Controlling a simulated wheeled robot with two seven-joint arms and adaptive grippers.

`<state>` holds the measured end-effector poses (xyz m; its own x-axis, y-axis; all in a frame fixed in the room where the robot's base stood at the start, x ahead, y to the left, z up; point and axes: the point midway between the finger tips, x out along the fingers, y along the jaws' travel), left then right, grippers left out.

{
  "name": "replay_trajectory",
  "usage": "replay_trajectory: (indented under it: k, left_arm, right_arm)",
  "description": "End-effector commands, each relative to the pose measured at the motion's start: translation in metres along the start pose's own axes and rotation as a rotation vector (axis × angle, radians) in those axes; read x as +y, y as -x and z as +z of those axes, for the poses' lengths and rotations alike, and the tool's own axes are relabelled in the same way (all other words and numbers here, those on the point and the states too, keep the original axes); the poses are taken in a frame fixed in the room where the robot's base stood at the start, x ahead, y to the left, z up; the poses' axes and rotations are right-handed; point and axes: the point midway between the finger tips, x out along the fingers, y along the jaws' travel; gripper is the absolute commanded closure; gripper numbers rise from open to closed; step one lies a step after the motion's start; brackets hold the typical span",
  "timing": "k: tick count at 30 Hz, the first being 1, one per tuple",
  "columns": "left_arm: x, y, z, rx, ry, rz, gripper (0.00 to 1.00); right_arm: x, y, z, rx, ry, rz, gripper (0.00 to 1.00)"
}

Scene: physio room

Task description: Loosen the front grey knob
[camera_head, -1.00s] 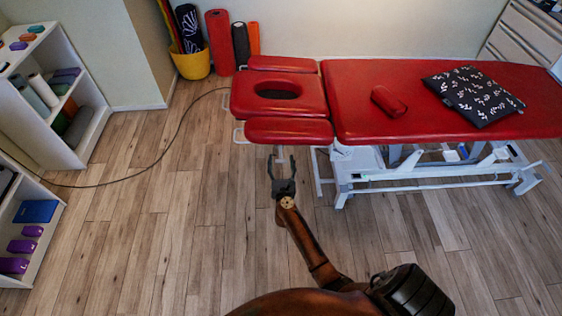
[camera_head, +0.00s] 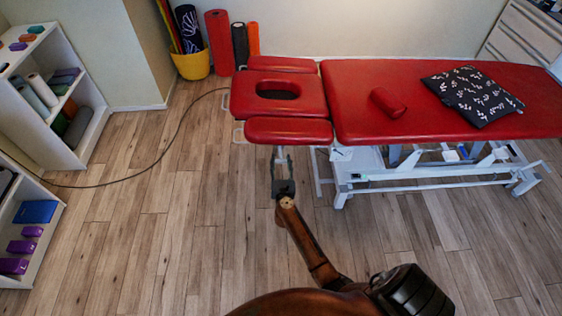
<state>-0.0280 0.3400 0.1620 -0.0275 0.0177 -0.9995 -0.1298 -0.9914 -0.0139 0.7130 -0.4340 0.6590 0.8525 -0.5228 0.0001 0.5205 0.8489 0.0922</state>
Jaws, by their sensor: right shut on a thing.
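The red treatment table (camera_head: 445,108) stands across the back, with its head section and a front red pad (camera_head: 289,131) at its left end. My right gripper (camera_head: 281,160) is just below the front edge of this pad, with its fingers pointing away from me. It is shut on the front grey knob, which is small and mostly hidden between the fingers and under the pad. I cannot tell the knob's turn from here. My left gripper is out of view.
White table frame legs (camera_head: 341,190) stand right of my gripper. A dark cable (camera_head: 170,143) runs over the floor to the left. White shelves (camera_head: 88,137) line the left wall. The wooden floor (camera_head: 165,240) left of my arm is clear.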

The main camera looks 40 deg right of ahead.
Motion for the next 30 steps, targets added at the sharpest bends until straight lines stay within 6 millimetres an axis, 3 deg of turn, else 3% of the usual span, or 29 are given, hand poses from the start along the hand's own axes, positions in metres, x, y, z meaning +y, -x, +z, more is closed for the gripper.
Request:
replay_trajectory:
  k: [11, 30]
  left_arm:
    - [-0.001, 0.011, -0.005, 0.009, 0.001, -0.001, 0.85]
    - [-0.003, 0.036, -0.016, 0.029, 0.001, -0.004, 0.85]
  right_arm:
    - [0.002, 0.000, 0.002, 0.001, 0.189, 0.001, 0.86]
    - [0.005, 0.000, 0.000, 0.001, 0.790, 0.001, 0.86]
